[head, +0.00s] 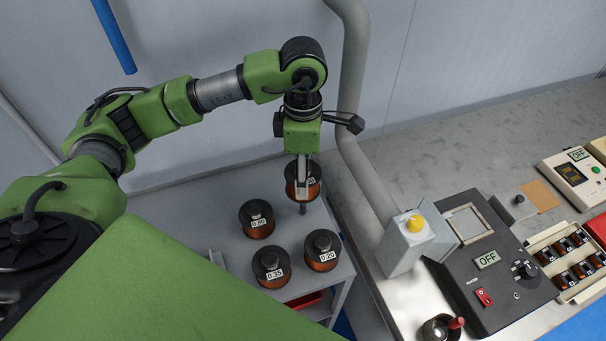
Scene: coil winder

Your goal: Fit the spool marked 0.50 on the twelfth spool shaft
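A dark-flanged copper spool (315,189) stands at the back right of the grey trolley's group of spools. Its label is mostly covered by my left gripper, so I cannot read its number. My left gripper (302,208) points down, with a finger passing in front of this spool. The far side of the grip is hidden, and I cannot tell whether it holds the spool. No readable label shows 0.50. The twelfth spool shaft cannot be made out. My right gripper is not in view.
The grey trolley (226,194) also carries spools marked 0.35 (271,266) and 0.20 (322,251), and one with a hard-to-read label (257,220). A grey pipe (352,110) rises close right of my gripper. A bench with a control box (490,285) reading OFF stands at right.

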